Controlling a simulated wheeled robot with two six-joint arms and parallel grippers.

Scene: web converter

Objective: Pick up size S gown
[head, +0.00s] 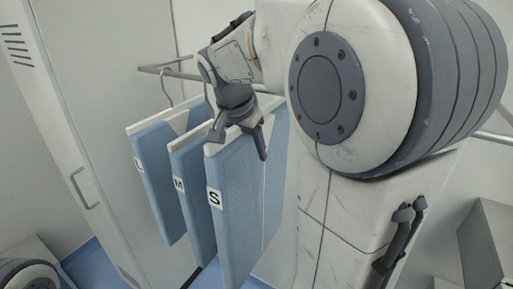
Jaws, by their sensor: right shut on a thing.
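The size S gown (236,195) is a flat blue garment with a white top band and an "S" label. It hangs nearest to me, at the right of the row. My right gripper (240,140) is at the top of the S gown, shut on it, with its fingers at the white band. My arm hides the gown's upper part and whatever hangs it. My left gripper is not in view.
The M gown (183,185) and the L gown (152,165) hang close to the left of the S gown. A metal rail (165,67) runs above them. A tall white cabinet (75,120) with a handle stands at the left. A grey box-like unit (487,235) is at the lower right.

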